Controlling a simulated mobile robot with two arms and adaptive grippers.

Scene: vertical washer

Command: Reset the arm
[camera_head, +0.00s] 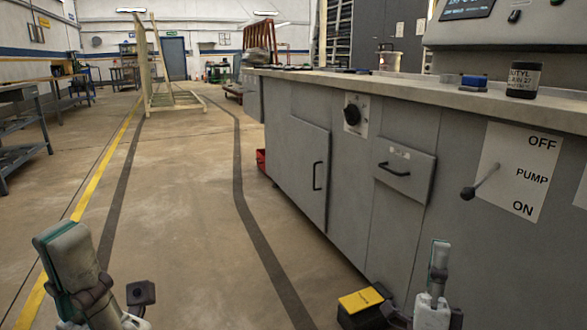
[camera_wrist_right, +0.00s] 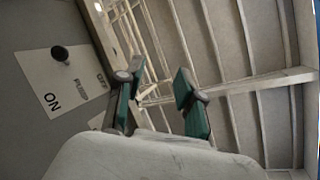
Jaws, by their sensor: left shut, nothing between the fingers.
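My left gripper (camera_head: 72,258) is at the lower left of the head view, above the open floor. It is shut and empty, away from the grey machine. My right gripper (camera_head: 438,275) is at the lower right of the head view, in front of the machine's lower front and below the pump switch panel (camera_head: 516,170). In the right wrist view its two green-padded fingers (camera_wrist_right: 160,88) stand apart with nothing between them. The pump lever (camera_head: 480,185) points to the lower left, with its dark knob also in the right wrist view (camera_wrist_right: 60,53). Neither gripper touches the lever.
The grey machine cabinet (camera_head: 300,165) fills the right side, with a drawer handle (camera_head: 394,169) and a dark knob (camera_head: 352,114). A jar (camera_head: 524,80) and a blue item (camera_head: 473,82) stand on its top. A yellow-topped box (camera_head: 361,299) is low beside it.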

